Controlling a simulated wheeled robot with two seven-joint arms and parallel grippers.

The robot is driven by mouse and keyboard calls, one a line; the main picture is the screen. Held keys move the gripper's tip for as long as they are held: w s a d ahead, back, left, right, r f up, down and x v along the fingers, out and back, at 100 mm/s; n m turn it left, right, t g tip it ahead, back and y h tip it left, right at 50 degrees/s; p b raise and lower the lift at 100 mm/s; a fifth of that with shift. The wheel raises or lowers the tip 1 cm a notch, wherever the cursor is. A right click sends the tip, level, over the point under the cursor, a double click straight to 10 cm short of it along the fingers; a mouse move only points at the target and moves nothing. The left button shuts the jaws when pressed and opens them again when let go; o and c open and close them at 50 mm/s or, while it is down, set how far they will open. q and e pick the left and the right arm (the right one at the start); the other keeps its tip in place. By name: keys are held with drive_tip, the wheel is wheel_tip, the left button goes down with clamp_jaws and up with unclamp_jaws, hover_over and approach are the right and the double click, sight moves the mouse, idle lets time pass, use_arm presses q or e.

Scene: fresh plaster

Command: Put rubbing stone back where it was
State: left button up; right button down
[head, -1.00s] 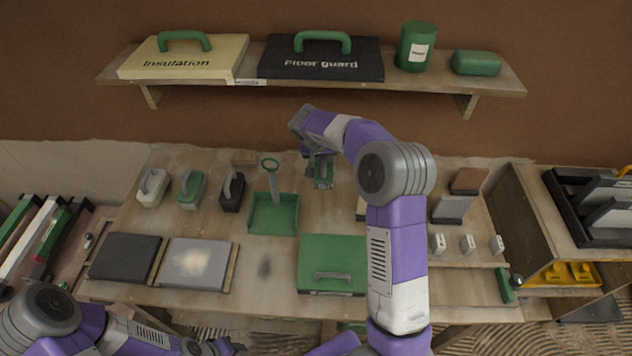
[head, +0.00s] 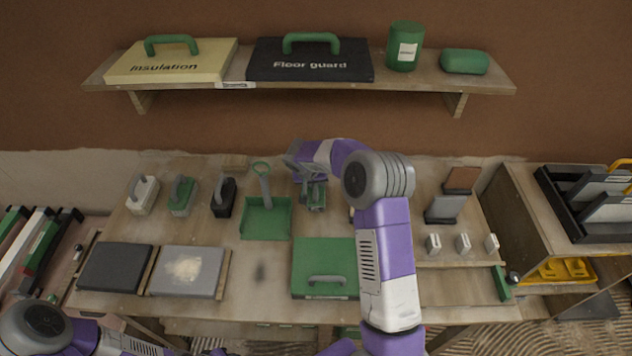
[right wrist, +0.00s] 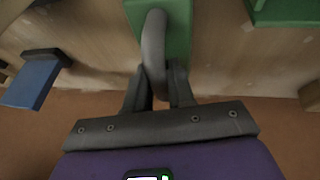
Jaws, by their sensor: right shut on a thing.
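My right gripper (head: 312,190) is shut on the grey arched handle of a green block, which I take for the rubbing stone (head: 317,200). In the right wrist view the fingertips (right wrist: 160,80) close around the handle and the green block (right wrist: 178,35) lies beyond them. The block is over the bench, right of the green dustpan (head: 265,222); I cannot tell whether it touches the bench. My left arm shows at the bottom left, but its fingers are out of frame.
White (head: 143,197), green (head: 182,199) and black (head: 223,200) handled tools stand at the left. A green case (head: 325,260) lies in front. A blue block (right wrist: 33,82) is nearby in the wrist view. A wall shelf (head: 300,88) hangs behind.

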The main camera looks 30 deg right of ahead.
drive_tip(key=shift+f, duration=0.15)
drive_tip(key=c, duration=1)
unclamp_jaws()
drive_tip(key=shift+o, duration=0.2)
drive_tip(key=shift+r, duration=0.4)
drive_tip(key=p+v, duration=0.1)
drive_tip(key=v, duration=1)
drive_tip(key=shift+a+r+p, duration=0.2)
drive_tip(key=shift+r+p, duration=0.05)
drive_tip(key=shift+p, duration=0.05)
drive_tip(key=shift+s, duration=0.1)
